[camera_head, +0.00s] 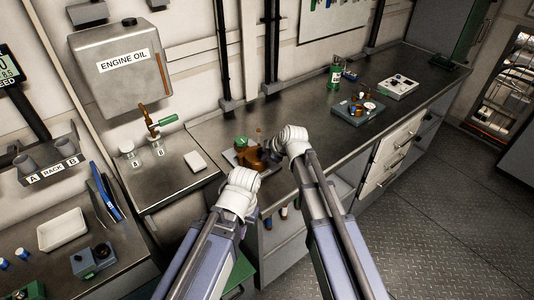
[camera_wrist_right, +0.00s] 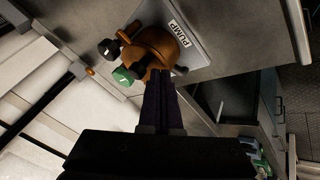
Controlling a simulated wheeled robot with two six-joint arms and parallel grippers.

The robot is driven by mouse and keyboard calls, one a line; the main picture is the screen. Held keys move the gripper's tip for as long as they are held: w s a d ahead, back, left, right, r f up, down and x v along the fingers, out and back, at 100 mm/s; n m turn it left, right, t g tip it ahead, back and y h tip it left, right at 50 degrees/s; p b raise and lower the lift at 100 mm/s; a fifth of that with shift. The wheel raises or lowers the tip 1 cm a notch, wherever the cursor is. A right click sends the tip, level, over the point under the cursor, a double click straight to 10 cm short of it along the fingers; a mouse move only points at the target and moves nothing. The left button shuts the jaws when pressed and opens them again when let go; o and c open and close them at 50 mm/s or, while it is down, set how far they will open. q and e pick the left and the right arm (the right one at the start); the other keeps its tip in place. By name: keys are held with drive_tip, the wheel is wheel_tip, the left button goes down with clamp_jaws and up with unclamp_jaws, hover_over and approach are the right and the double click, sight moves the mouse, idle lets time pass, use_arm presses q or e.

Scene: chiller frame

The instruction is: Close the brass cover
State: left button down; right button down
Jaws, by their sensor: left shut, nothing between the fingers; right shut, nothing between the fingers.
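The brass-coloured rounded cover of the pump (camera_wrist_right: 168,42) sits on a grey plate labelled PUMP in the right wrist view. It also shows in the head view (camera_head: 262,145) on the metal counter, partly hidden by my grippers. I cannot tell how far the cover is open. A green cap (camera_wrist_right: 122,76) and a black knob (camera_wrist_right: 109,48) stick out at its left side. My right gripper (camera_wrist_right: 161,76) is shut and empty, its fingertips at the brass part's lower edge; contact is unclear. My left gripper (camera_head: 243,166) is shut beside the pump, its fingertips largely hidden by its white wrist.
A small white block (camera_head: 195,161) lies on the left counter. An engine oil tank (camera_head: 122,70) hangs on the wall, with a brass tap below. A dark tray (camera_head: 360,108), green bottle (camera_head: 335,75) and white box (camera_head: 398,87) stand farther right. Counter between is clear.

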drive_tip(key=d+p+v, duration=0.1)
drive_tip(key=p+v, duration=0.7)
drive_tip(key=v, duration=0.3)
drive_tip(key=shift+s+f, duration=0.25)
drive_tip(key=shift+f, duration=0.05)
drive_tip(key=s+f+m+g+h+b, duration=0.2)
drive_tip(key=s+f+m, duration=0.3)
drive_tip(key=s, duration=0.5)
drive_tip(key=s+f+m+g+h+b, duration=0.3)
drive_tip(key=s+m, duration=0.4)
drive_tip(key=s, duration=0.3)
wheel_tip(320, 180, down, 2)
drive_tip(key=shift+s+f+g+b, duration=0.1)
drive_tip(key=shift+s+g+b, duration=0.35)
drive_tip(key=shift+g, duration=0.25)
